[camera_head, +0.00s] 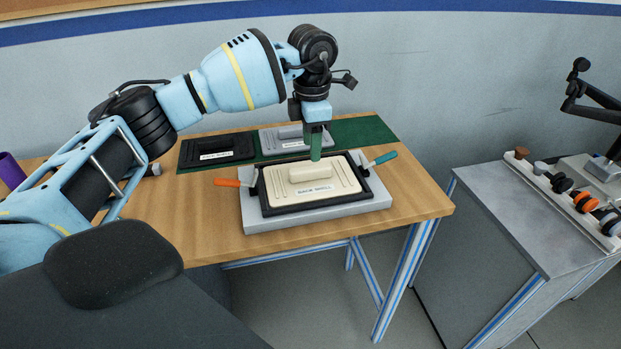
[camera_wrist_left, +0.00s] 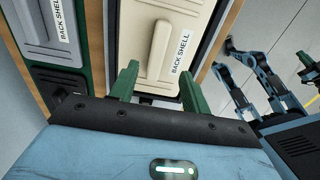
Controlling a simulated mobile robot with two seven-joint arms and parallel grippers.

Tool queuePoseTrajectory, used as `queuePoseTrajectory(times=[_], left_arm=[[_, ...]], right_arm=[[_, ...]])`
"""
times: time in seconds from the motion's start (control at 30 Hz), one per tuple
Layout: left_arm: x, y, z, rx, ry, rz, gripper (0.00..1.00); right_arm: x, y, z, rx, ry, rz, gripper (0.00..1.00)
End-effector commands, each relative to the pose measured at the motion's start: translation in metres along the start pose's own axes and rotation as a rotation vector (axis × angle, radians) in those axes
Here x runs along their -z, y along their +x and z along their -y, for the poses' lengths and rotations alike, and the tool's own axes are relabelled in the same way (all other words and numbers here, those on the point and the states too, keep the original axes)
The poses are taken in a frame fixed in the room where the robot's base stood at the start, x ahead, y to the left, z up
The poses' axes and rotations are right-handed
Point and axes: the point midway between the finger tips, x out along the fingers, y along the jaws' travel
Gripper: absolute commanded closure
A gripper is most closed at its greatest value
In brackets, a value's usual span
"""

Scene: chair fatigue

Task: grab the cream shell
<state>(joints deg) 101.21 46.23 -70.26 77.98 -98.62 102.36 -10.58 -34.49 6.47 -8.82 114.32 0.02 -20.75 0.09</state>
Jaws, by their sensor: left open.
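The cream shell (camera_head: 312,188) is a flat panel with a raised bar handle and a label reading "BACK SHELL". It lies in a black frame on a grey fixture (camera_head: 285,222) on the wooden table. The cream shell also shows in the left wrist view (camera_wrist_left: 150,30), with its handle running up from between the fingers. My left gripper (camera_head: 316,157) points down just above the handle's far side. Its green fingers (camera_wrist_left: 160,88) are apart with nothing held between them. My right gripper is in neither view.
An orange-handled clamp (camera_head: 228,183) and a green-handled clamp (camera_head: 384,158) flank the fixture. A black shell (camera_head: 216,149) and a grey shell (camera_head: 283,140) lie on a green mat (camera_head: 370,130) behind. A grey bench (camera_head: 500,215) with several knobs stands at right.

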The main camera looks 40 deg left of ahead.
Motion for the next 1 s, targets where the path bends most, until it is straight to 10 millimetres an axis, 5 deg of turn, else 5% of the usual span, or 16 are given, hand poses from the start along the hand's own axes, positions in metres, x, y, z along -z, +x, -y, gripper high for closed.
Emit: queuePoseTrajectory(times=[0.33, 0.63, 0.93, 1.0], left_arm=[[0.001, 0.020, -0.001, 0.002, 0.000, -0.002, 0.53], [0.002, 0.059, -0.004, 0.002, 0.001, 0.000, 0.53], [0.001, 0.064, -0.004, 0.001, 0.001, 0.001, 0.53], [0.002, 0.064, -0.004, 0.001, 0.001, 0.001, 0.59]], right_arm=[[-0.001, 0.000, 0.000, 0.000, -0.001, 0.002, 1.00], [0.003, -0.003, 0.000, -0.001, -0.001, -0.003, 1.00], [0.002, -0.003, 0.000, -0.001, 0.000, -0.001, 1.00], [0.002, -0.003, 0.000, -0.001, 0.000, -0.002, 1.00]])
